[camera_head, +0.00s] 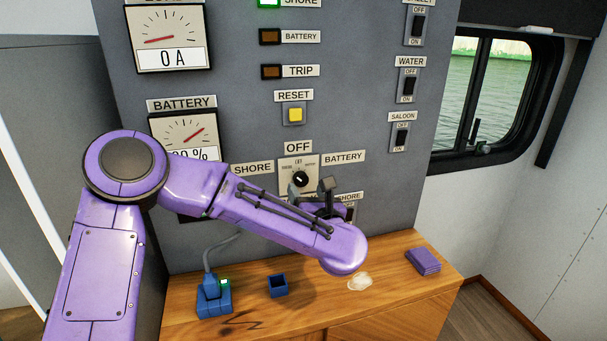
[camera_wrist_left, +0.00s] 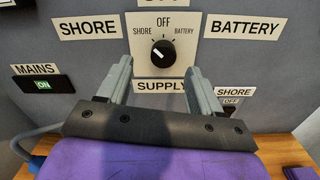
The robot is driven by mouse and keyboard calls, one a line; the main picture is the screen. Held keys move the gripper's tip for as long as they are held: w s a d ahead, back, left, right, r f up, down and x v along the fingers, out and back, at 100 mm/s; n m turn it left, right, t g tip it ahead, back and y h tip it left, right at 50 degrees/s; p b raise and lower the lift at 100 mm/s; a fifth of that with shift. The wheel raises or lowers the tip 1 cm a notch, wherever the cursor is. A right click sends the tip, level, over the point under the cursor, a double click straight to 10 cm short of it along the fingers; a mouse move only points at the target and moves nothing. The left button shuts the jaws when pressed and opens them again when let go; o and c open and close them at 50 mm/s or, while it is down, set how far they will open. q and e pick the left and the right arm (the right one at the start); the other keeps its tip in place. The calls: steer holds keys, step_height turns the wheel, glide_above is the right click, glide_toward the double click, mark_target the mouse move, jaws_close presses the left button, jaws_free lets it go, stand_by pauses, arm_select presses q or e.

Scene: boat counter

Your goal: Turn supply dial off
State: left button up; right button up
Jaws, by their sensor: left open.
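The supply dial (camera_head: 300,177) is a black round knob on a white plate on the grey panel. It also shows in the left wrist view (camera_wrist_left: 163,53), where its white mark points up and left, toward SHORE. OFF is printed above it, BATTERY to its right and SUPPLY below. My left gripper (camera_head: 313,187) is in front of the panel, just below the dial. In the left wrist view its two grey fingers (camera_wrist_left: 159,68) are apart, one on each side below the dial, with nothing between them. I cannot tell if they touch the plate. My right gripper is not in view.
A yellow reset button (camera_head: 295,115) and several switches, such as the saloon switch (camera_head: 401,135), are on the panel. On the wooden counter (camera_head: 400,262) below are a blue plug (camera_head: 213,299), a small dark blue box (camera_head: 278,286) and a purple folded cloth (camera_head: 424,261).

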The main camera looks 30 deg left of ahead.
mark_target(303, 181)
arm_select(q)
steer(key=x, duration=0.2)
steer(key=p+x, duration=0.1)
steer(key=x, duration=0.1)
steer(key=p+x, duration=0.1)
steer(key=x, duration=0.1)
steer(key=shift+w+d+f, duration=0.15)
steer(key=shift+w+d, duration=0.1)
steer(key=shift+w, duration=0.1)
steer(key=shift+s, duration=0.2)
steer(key=c, duration=1.1)
steer(key=shift+o, duration=0.2)
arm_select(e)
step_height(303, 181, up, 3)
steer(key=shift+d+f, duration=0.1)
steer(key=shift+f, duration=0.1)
arm_select(q)
steer(key=shift+m, duration=0.4)
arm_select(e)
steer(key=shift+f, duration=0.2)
arm_select(q)
steer(key=shift+m+b, duration=0.55)
steer(key=shift+m, duration=0.05)
steer(key=shift+w+m+b, duration=0.1)
steer(key=shift+m+b, duration=0.35)
steer(key=shift+m, duration=3.05)
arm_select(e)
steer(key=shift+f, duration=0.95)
